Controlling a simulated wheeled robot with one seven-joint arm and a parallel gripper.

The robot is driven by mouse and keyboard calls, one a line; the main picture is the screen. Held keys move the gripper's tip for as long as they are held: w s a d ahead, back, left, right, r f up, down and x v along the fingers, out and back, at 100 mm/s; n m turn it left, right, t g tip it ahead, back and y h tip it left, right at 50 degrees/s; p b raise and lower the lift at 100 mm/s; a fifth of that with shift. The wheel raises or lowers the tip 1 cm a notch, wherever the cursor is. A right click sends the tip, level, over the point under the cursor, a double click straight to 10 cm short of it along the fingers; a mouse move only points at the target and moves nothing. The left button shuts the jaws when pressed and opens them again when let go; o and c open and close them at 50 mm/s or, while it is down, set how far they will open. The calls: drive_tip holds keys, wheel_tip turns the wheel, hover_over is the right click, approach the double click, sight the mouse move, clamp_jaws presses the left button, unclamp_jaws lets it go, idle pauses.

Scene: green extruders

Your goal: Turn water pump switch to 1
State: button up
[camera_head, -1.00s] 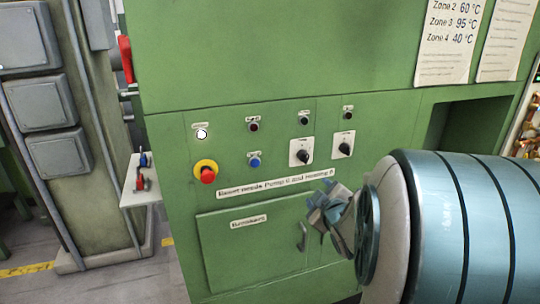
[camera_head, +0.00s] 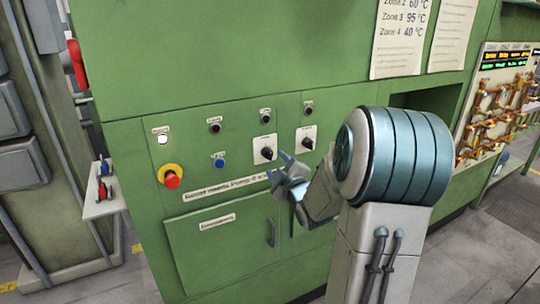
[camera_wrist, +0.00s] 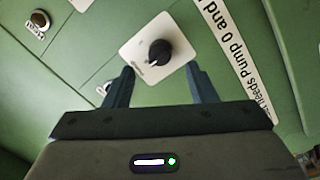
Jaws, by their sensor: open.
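Two black rotary switches on white square plates sit on the green panel: a left switch (camera_head: 267,154) and a right switch (camera_head: 308,142). Their small labels are unreadable, so I cannot tell which is the water pump switch. My gripper (camera_head: 278,169) is close to the left switch, just below and to its right in the head view. In the wrist view my open gripper (camera_wrist: 158,76) has its fingers apart, and one black knob (camera_wrist: 160,53) on its white plate shows between and beyond the fingertips. The knob has a white mark. No contact is visible.
A red-and-yellow emergency button (camera_head: 171,177), a blue button (camera_head: 220,160) and a lit white lamp (camera_head: 162,140) are to the left. A panel door with a handle (camera_head: 271,233) lies below. A side shelf (camera_head: 104,206) juts out at left.

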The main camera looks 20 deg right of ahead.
sight(270, 157)
drive_tip(key=shift+w+d+p, duration=0.15)
drive_tip(key=shift+w+p, duration=0.45)
drive_tip(key=shift+w, duration=2.15)
drive_tip(key=c, duration=0.9)
